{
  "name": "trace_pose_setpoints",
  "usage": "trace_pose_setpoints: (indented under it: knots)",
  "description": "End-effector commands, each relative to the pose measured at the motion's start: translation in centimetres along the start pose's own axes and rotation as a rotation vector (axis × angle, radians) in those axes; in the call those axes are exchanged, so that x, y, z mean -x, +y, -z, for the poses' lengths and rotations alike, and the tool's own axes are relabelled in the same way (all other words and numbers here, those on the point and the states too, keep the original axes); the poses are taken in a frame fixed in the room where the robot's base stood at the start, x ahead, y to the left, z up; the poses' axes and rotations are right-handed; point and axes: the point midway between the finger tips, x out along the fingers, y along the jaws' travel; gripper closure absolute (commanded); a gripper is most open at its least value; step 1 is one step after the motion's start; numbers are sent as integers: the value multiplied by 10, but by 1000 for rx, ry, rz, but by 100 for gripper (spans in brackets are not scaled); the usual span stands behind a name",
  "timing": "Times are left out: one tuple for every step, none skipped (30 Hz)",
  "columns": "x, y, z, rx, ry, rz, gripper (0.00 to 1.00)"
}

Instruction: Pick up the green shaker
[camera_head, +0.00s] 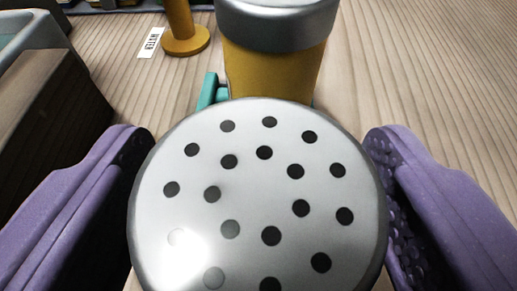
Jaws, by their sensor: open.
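A shaker (258,200) with a round silver lid full of dark holes fills the lower middle of the view, seen from above. Its body is hidden below the lid, so its colour does not show. My gripper (256,142) is open, with one purple finger on each side of the lid. The left finger is very close to the rim or touching it; I cannot tell which. The right finger lies close to the rim on its side. A small teal piece (207,92) shows just behind the lid; I cannot tell what it belongs to.
A yellow container (272,68) with a silver lid stands right behind the shaker. A yellow post on a round base (185,40) and a white label (151,43) are at the back left. A dark brown block (50,105) is at left. Wooden surface (430,80) is clear at right.

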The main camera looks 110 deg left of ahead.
Motion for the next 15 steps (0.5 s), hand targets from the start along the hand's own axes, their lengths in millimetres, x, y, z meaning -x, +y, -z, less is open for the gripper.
trace_pose_setpoints:
  knots:
    - [-8,0,-2,1,1,1,21]
    - [-11,0,-2,0,1,0,21]
    - [-14,0,-1,0,0,-1,21]
    - [-15,0,-1,0,0,-1,21]
    - [-16,0,0,0,0,-1,21]
    - [-16,0,0,0,0,-1,21]
    - [-16,0,0,0,0,-1,21]
    - [-16,0,0,0,0,-1,21]
    - [-16,0,0,0,0,-1,21]
    - [-16,0,1,0,0,-1,21]
    - [-16,0,1,0,0,-1,21]
    - [-16,0,1,0,0,-1,28]
    - [-16,0,1,0,0,-1,35]
    - [-16,0,1,0,0,-1,42]
    - [-16,0,1,0,0,-1,51]
